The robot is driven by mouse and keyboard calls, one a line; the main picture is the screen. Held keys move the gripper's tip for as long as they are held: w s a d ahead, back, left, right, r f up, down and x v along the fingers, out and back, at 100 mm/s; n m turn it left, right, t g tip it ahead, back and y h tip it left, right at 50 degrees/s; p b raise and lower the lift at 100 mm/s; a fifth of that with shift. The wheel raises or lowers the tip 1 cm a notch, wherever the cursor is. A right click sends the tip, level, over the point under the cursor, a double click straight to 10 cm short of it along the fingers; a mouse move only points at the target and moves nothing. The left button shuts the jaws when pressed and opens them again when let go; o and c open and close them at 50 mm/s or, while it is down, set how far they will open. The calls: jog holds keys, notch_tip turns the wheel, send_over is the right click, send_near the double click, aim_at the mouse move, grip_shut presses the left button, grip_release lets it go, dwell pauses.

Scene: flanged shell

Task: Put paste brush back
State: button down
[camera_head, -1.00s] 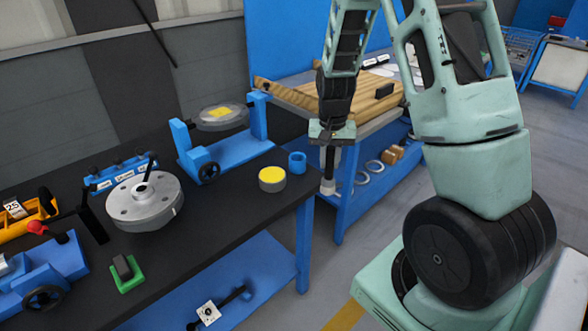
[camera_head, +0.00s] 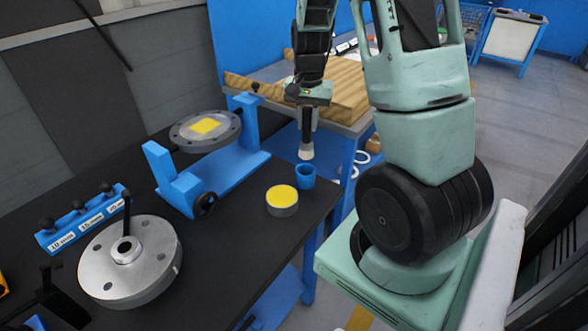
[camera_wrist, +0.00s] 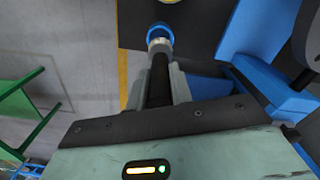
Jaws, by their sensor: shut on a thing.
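My gripper (camera_head: 307,108) is shut on the paste brush, whose dark handle points down to a pale bristle end (camera_head: 306,151). The brush hangs upright, with its tip just above the blue cup (camera_head: 305,176) in the head view. In the wrist view, the brush (camera_wrist: 159,75) runs away from my gripper (camera_wrist: 160,88), and its pale tip overlaps the blue ring of the cup (camera_wrist: 158,29). I cannot tell whether the tip is inside the rim. A round tin of yellow paste (camera_head: 282,200) stands beside the cup on the black table.
A blue stand with a handwheel holds a disc with a yellow patch (camera_head: 205,128). A grey flanged shell (camera_head: 130,262) and a blue rack (camera_head: 83,217) are at the left. A wooden-topped bench (camera_head: 345,95) stands behind. The black table's right edge is close to the cup.

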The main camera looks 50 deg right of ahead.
aim_at(306, 143)
notch_tip(306, 143, down, 10)
jog(key=shift+r+p, duration=0.2)
jog(key=shift+p, duration=0.15)
jog(key=shift+f, duration=0.2)
jog(key=c, duration=1.3)
grip_release()
jog(key=shift+o, duration=0.2)
jog(key=shift+r, duration=0.2)
